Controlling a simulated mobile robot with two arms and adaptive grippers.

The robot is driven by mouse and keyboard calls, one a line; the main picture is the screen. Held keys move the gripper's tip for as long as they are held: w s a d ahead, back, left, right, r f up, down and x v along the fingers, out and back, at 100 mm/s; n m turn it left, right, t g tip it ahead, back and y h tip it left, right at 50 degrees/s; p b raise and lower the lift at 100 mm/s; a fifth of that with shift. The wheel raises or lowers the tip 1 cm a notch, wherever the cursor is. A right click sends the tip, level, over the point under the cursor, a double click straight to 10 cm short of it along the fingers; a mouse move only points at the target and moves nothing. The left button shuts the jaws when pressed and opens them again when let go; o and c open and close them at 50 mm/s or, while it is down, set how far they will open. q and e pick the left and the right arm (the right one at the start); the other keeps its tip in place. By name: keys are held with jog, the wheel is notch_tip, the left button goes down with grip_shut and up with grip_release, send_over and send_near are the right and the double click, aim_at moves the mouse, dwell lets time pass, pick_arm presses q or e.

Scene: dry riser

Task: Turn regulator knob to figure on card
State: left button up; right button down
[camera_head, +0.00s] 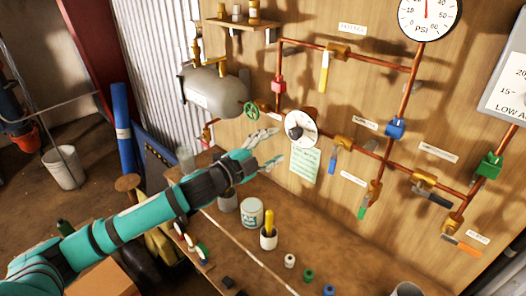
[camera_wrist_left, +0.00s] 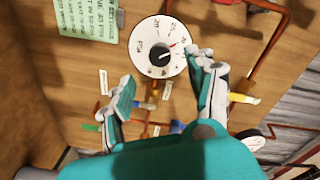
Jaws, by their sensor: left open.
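The regulator's round white dial (camera_head: 304,121) is on the wooden panel with a black knob (camera_head: 294,131) at its centre. In the left wrist view the dial (camera_wrist_left: 147,31) shows printed figures and a small red mark beside the knob (camera_wrist_left: 160,56); the setting is too small to read surely. The pale green card (camera_head: 304,165) hangs just below the dial and shows partly in the left wrist view (camera_wrist_left: 88,18); its writing is not legible. My left gripper (camera_head: 277,147) is open and empty, fingers pointing at the dial, apart from the knob. My right gripper is not in view.
Copper pipes with coloured valves (camera_head: 396,129) run across the panel. A grey tank (camera_head: 213,92) and green handwheel (camera_head: 251,110) are left of the dial.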

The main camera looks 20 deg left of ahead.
pick_arm(q)
jog(key=shift+v, duration=1.6)
jog(key=shift+d, duration=0.1)
